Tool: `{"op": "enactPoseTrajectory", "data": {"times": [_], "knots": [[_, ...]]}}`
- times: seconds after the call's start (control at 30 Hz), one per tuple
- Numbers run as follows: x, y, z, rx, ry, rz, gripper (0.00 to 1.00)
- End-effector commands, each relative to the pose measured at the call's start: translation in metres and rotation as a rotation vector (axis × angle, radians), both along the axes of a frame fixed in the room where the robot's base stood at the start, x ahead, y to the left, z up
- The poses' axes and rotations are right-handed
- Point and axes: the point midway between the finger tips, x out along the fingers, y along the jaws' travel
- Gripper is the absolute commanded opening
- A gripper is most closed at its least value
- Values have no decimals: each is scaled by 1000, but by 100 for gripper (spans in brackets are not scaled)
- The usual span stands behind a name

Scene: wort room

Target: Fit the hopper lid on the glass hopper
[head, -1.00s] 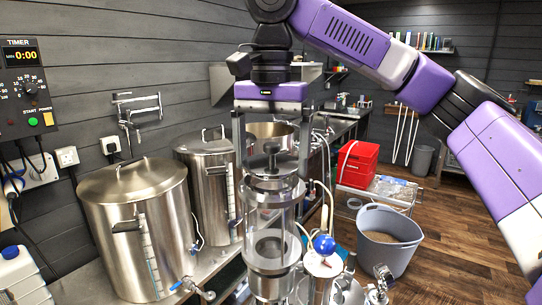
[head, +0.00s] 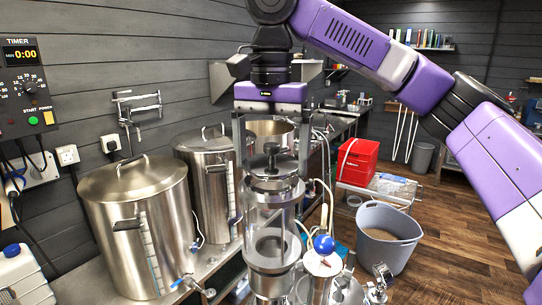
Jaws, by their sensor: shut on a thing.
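The glass hopper (head: 262,222) is a clear upright cylinder with metal fittings, in the middle of the head view. The hopper lid (head: 272,164) is a round steel disc with a dark knob on top. It is level and over the hopper's top; I cannot tell whether it is seated or slightly above the rim. My gripper (head: 271,172) points straight down from above, its two long fingers on either side of the lid. It is shut on the lid. The exact finger contact is hard to see against the metal and glass.
Two steel kettles (head: 140,225) (head: 212,180) stand close on the left. A white pump-like fitting with a blue ball (head: 323,245) and hoses stand close on the right. A grey bucket (head: 385,255) and a red crate (head: 357,162) are farther right. The wooden floor beyond is open.

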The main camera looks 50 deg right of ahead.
Motion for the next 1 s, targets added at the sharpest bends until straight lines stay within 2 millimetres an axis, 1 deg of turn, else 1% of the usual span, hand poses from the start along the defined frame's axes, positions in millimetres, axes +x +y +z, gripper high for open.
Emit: {"op": "enactPoseTrajectory", "data": {"times": [0.93,0.97,1.0], "knots": [[0,0,-16,0,0,0,44],[0,0,-16,0,0,0,96],[0,0,-16,0,0,0,100]]}}
